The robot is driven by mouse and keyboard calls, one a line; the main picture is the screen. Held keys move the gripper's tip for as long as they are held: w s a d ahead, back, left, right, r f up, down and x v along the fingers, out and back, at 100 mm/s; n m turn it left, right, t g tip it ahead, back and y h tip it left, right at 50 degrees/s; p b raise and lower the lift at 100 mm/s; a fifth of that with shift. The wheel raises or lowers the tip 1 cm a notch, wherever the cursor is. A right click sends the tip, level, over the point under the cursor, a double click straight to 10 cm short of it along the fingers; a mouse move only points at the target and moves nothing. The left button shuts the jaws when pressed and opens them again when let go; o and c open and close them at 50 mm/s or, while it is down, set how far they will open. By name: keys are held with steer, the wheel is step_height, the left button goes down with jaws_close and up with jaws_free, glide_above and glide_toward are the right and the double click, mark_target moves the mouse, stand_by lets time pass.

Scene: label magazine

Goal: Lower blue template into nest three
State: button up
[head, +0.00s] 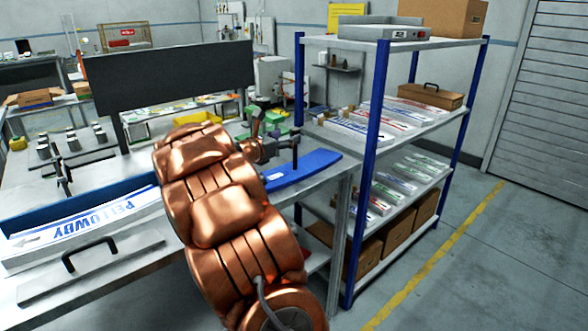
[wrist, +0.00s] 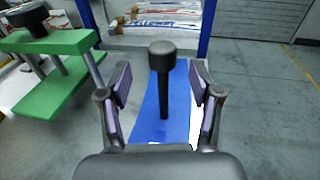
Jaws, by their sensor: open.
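The blue template (head: 310,167) is a long, slightly curved plate lying at the right end of the bench. It also shows in the wrist view (wrist: 150,118), with a black round-topped post (wrist: 165,88) standing up from it. My gripper (wrist: 163,92) is open, with its two purple-padded fingers on either side of the post and a gap on each side. In the head view my gripper (head: 268,143) is just left of the post, partly hidden by my copper arm. I cannot tell which spot is nest three.
A white label stack marked PELLOWBY (head: 100,214) lies on the bench (head: 130,255) at the left. A blue-posted shelf rack (head: 372,150) stands close at the right. Open floor lies beyond it.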

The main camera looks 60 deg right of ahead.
mark_target(292, 135)
steer(key=shift+s+d+p, duration=0.15)
steer(key=shift+d+p, duration=0.1)
steer(key=shift+d, duration=0.35)
steer(key=shift+s+d+p, duration=0.15)
steer(key=shift+d+p, duration=0.1)
steer(key=shift+d, duration=0.35)
steer(key=shift+d+f, duration=0.25)
steer(key=shift+d, duration=0.95)
jaws_close()
